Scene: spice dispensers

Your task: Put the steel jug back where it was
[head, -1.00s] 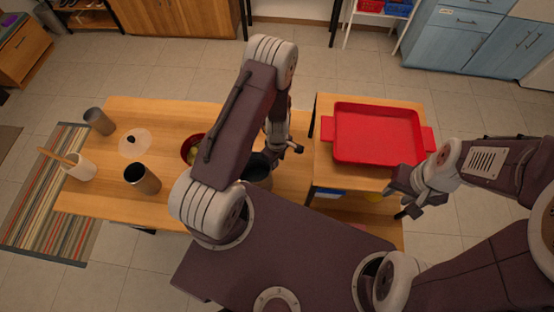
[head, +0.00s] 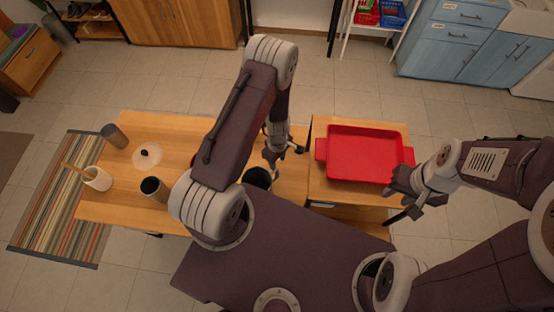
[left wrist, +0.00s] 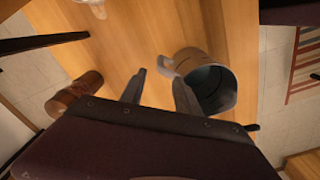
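A dark grey open vessel (head: 258,178) stands by the table's front edge in the head view, partly behind my left arm. It looks like the steel jug (left wrist: 218,82), which the left wrist view shows with its handle turned toward my fingers. My left gripper (head: 284,155) is open and empty. Its two fingertips (left wrist: 158,82) are apart in the left wrist view, one beside the jug's wall; I cannot tell whether they touch it. My right gripper (head: 416,204) looks open and empty, in front of the red tray, near the right table's front corner.
A red tray (head: 366,156) rests on the right table. On the left are a dark cup (head: 154,188), a grey tumbler (head: 114,136), a white pot (head: 98,178) and a round lid (head: 147,157). A brown cylinder (left wrist: 75,95) shows in the left wrist view.

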